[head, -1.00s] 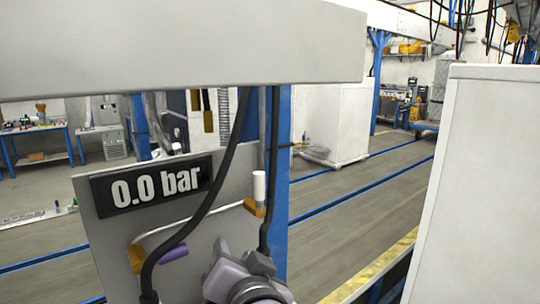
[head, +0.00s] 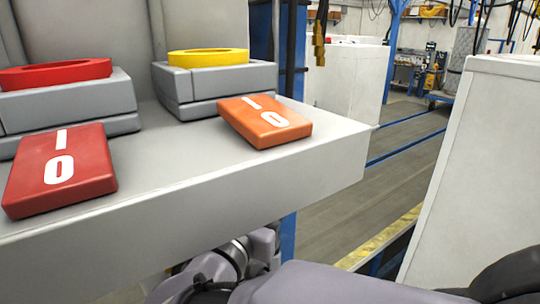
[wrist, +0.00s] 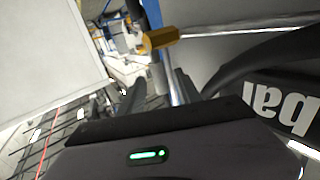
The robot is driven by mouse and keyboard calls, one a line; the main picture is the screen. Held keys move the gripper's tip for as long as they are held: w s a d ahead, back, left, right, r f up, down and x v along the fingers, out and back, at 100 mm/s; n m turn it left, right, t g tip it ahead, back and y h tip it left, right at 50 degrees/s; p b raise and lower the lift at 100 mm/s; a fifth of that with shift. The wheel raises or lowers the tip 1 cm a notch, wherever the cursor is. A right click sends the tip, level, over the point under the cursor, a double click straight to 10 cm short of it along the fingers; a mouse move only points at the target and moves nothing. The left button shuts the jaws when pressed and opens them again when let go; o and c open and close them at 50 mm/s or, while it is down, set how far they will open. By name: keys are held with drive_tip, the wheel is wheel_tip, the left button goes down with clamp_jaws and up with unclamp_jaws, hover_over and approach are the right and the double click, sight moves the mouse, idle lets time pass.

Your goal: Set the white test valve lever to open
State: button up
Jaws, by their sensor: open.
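The white test valve lever seems to be the pale grey-white cylinder (wrist: 157,76) in the wrist view, beside a gold valve block (wrist: 160,38). A thin metal pipe runs right from that block. My gripper (wrist: 172,84) is open, with its dark fingers pointing towards the lever. It looks close to the lever, but I cannot tell whether they touch. The pressure display (wrist: 288,105) shows upside down at the right, with only "bar" readable. In the head view the valve panel and my gripper are hidden; only my arm links show below the grey housing.
The grey housing (head: 330,165) carries red (head: 60,170) and orange (head: 265,121) blocks marked I and 0, with red (head: 55,74) and yellow (head: 208,58) rings behind. A white cabinet (head: 480,170) stands at the right. Black cables (wrist: 262,58) run close to my gripper.

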drive_tip(key=x, duration=0.5)
clamp_jaws()
idle(1.4)
